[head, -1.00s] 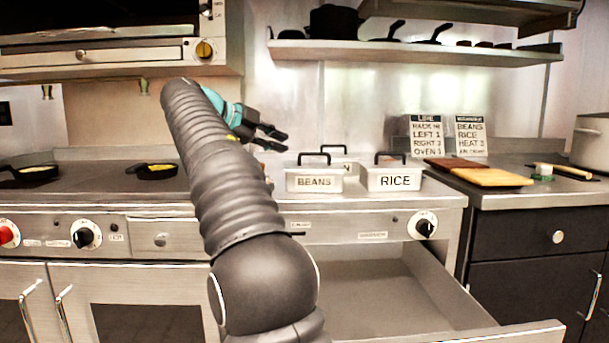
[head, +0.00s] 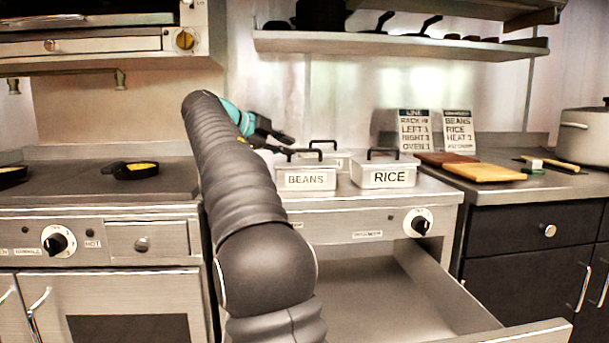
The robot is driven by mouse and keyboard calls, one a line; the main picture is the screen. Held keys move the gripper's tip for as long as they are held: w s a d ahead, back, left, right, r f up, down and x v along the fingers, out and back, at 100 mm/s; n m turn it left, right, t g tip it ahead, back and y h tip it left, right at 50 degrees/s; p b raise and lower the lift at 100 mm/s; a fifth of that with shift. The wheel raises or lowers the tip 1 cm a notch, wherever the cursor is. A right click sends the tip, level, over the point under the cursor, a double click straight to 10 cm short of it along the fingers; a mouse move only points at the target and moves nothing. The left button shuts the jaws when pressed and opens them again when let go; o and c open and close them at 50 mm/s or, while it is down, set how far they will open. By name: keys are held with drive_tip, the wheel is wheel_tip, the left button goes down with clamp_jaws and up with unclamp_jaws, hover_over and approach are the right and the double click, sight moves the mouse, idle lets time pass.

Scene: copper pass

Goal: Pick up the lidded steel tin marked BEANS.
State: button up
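The steel tin marked BEANS (head: 306,180) stands upright on the steel counter, its lid on and a black handle on top. My gripper (head: 284,146) is just behind and above the left part of the tin, in the air; one finger appears close to the handle, but I cannot tell whether it touches. The fingers show dark and edge-on, with a gap that is hard to judge. My arm hides part of the gripper and the counter left of the tin.
A tin marked RICE (head: 387,178) stands to the right, and a third lidded tin (head: 337,158) is behind. An open drawer (head: 405,290) juts out below the counter. Cutting boards (head: 485,172) lie to the right. A shelf with pans (head: 400,45) hangs above.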

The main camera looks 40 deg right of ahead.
sight(303, 149)
drive_tip(key=x, duration=0.3)
drive_tip(key=s+x, duration=0.1)
drive_tip(key=x, duration=0.1)
drive_tip(key=shift+d+r, duration=0.15)
drive_tip(key=shift+r, duration=0.1)
clamp_jaws()
